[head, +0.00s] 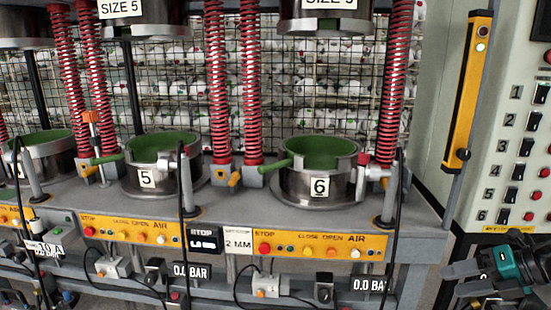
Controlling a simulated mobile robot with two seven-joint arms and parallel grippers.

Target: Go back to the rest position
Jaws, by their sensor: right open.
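My right gripper (458,280) is in the lower right corner of the head view. Its dark fingers point left and are apart, with nothing seen between them. A teal part shows on its body behind the fingers. It is to the right of the press bench, in front of the lower part of the control cabinet. My left gripper is not in view.
The press bench (420,215) carries metal moulds with green insides, number 5 (148,181) and number 6 (320,187). Yellow button panels (340,246) line its front, with black cables hanging before them. A control cabinet (480,140) with numbered switches stands at right.

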